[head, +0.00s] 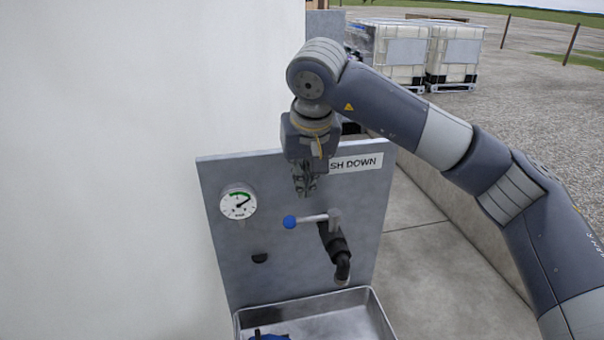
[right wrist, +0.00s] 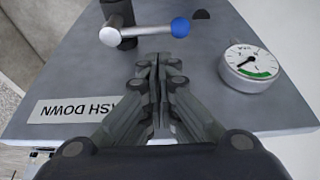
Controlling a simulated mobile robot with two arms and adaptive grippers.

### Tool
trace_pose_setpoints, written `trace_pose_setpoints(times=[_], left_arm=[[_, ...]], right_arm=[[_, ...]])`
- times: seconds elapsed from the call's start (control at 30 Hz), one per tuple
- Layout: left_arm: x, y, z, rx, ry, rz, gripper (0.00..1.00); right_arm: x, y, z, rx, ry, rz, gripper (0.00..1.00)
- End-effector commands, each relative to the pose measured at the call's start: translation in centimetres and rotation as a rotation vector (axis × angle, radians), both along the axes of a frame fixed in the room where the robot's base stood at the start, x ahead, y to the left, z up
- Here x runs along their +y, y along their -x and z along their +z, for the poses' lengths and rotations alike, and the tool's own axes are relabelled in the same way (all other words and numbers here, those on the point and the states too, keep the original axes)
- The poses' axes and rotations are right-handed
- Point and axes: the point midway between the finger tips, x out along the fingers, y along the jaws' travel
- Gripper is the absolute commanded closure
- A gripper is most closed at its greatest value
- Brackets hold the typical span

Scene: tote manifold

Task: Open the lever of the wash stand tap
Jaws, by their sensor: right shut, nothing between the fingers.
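The wash stand tap (head: 334,243) is black and sits on a grey back panel (head: 290,270). Its silver lever (head: 312,219) points left in the head view and ends in a blue ball knob (head: 290,222). In the right wrist view the lever (right wrist: 145,31) and blue knob (right wrist: 180,27) lie just beyond the fingertips. My right gripper (head: 305,192) points down above the lever in the head view. Its fingers, seen closely in the right wrist view (right wrist: 155,62), are shut and empty. I cannot tell whether the fingertips touch the lever; they look apart. My left gripper is not in view.
A round pressure gauge (head: 238,203) is on the panel, left of the lever. A "WASH DOWN" label (head: 357,162) is partly hidden by my gripper. A metal basin (head: 372,312) with a blue item (head: 270,337) is below. A white wall (head: 120,180) stands left.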

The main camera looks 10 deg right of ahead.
Motion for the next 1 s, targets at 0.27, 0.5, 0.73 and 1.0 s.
trace_pose_setpoints(times=[0.27, 0.5, 0.73, 1.0], left_arm=[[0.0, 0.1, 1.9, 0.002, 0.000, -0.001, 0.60], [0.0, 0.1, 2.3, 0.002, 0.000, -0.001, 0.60], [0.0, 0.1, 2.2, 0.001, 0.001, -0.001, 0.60], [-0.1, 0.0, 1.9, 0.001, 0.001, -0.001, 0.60]], right_arm=[[0.1, -1.6, -4.4, 0.004, -0.002, 0.001, 1.00], [0.1, -2.2, -6.1, 0.002, -0.002, 0.002, 1.00], [0.1, -2.2, -6.2, 0.001, -0.003, 0.002, 1.00], [0.2, -2.1, -6.3, 0.000, -0.003, 0.020, 1.00]])
